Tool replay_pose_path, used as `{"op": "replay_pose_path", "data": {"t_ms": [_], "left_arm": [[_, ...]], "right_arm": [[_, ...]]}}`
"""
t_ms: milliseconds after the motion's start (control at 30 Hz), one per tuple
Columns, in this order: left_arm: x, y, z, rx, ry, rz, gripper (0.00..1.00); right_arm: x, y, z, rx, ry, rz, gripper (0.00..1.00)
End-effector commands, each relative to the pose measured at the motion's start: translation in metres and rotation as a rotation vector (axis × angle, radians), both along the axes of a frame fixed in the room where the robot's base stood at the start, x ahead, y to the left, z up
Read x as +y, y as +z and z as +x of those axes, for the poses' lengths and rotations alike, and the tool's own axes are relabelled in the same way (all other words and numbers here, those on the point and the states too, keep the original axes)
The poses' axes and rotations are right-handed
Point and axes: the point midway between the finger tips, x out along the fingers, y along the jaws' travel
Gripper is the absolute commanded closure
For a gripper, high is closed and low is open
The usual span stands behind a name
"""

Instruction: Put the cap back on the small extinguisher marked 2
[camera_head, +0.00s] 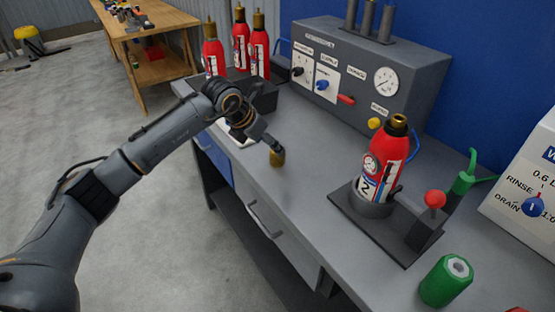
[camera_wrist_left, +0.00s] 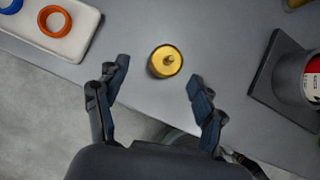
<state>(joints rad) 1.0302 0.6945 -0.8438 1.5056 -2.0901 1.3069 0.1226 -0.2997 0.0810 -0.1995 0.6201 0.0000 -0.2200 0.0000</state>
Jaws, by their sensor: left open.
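The small red extinguisher marked 2 (camera_head: 379,160) stands upright in a dark holder (camera_head: 405,238), with a brass-coloured open-looking neck on top. A brass cap (camera_head: 277,158) sits alone on the grey bench near its front edge; it also shows in the left wrist view (camera_wrist_left: 166,61) as a round gold piece with a small knob. My left gripper (camera_wrist_left: 159,72) is open and empty above the cap, its fingers on either side of it in the wrist view. In the head view the left gripper (camera_head: 270,143) partly hides the cap. My right gripper is not in view.
Several red extinguishers (camera_head: 240,48) stand in a dark rack at the back left. A white tray with an orange ring (camera_wrist_left: 55,20) lies left of the cap. A grey gauge panel (camera_head: 360,75), a red-knobbed lever (camera_head: 435,199) and a green cylinder (camera_head: 446,281) surround the holder.

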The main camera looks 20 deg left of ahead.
Motion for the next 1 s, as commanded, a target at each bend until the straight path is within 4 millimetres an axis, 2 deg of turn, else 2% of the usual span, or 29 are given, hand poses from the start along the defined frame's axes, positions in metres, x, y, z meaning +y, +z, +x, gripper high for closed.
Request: {"op": "replay_pose_path", "data": {"t_ms": [367,700,1000], "left_arm": [[-0.002,-0.003,0.002,-0.001,-0.001,0.0,0.31],[-0.02,-0.041,0.022,-0.002,0.001,-0.001,0.31],[-0.022,-0.044,0.026,-0.002,-0.001,0.0,0.31]], "right_arm": [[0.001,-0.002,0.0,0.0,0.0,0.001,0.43],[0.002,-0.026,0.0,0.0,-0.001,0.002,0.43],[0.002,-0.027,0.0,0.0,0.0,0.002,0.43]]}}
